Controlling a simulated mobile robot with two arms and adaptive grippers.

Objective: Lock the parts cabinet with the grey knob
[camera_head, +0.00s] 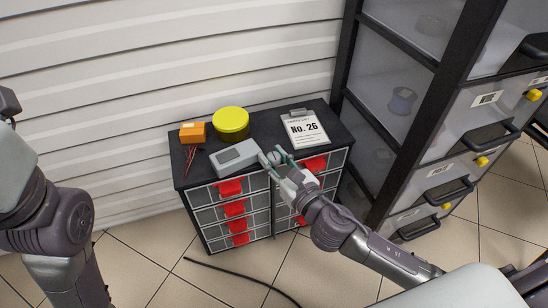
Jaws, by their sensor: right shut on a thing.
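The parts cabinet (180,174) is a low black unit with two columns of clear-fronted drawers and red handles. It stands against the white slatted wall. The drawers that show look closed. My right gripper (275,160) reaches in from the lower right to the cabinet's top front edge, near the middle between the columns. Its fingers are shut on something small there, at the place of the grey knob. The fingers hide the knob, so its turn cannot be read. My left arm (70,225) shows at the left edge; its gripper is out of view.
On the cabinet top are a grey box-shaped device (235,157), a yellow round tub (231,123), an orange box (193,132), red leads (190,156) and a "No. 26" clipboard (305,129). A tall black-framed rack (420,120) stands close at right. A black cable (230,271) lies on the tiled floor.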

